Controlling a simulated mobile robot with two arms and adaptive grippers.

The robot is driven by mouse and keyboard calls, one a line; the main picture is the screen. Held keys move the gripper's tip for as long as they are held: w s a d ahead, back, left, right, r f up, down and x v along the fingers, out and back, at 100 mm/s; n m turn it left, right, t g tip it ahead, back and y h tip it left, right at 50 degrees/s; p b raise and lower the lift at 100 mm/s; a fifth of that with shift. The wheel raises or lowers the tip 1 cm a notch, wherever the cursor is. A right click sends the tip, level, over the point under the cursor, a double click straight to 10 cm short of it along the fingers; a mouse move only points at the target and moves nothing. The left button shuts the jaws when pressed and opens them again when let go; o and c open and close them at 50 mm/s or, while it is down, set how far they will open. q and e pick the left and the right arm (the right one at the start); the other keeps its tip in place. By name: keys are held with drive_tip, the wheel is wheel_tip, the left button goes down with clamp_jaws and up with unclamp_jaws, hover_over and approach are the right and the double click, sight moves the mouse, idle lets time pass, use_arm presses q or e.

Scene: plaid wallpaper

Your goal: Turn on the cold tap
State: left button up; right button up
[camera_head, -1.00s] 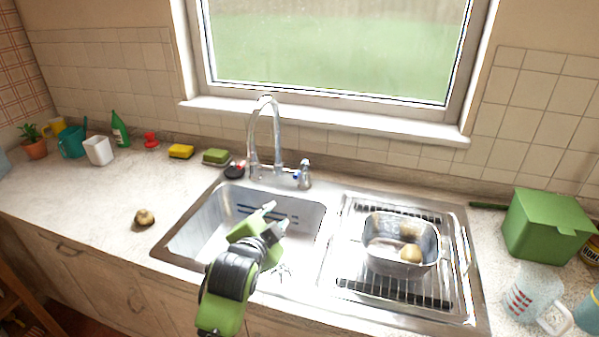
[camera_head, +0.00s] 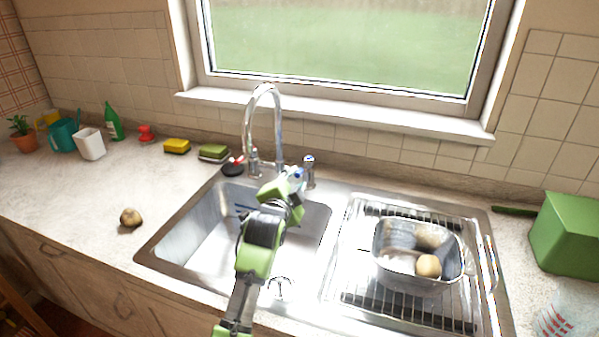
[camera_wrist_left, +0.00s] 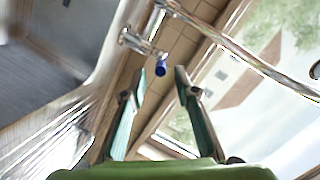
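The cold tap (camera_head: 309,168) is a chrome post with a blue mark, standing behind the sink to the right of the curved spout (camera_head: 277,125). In the left wrist view, its blue-ended lever (camera_wrist_left: 161,67) shows just ahead of and between my fingertips. My left gripper (camera_head: 287,181) is over the back of the sink basin, close to the tap, and partly hides the tap's lower part. In the left wrist view my left gripper (camera_wrist_left: 160,79) has its two fingers apart with nothing between them. I cannot tell whether it touches the lever. My right gripper is not in view.
The sink basin (camera_head: 190,233) lies below my arm. A metal tub (camera_head: 385,268) with round potatoes stands on the drainer. A green box (camera_head: 565,238) is at the right.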

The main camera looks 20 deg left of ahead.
sight(298, 176)
use_arm(q)
drive_tip(key=shift+x, duration=2.8)
clamp_jaws()
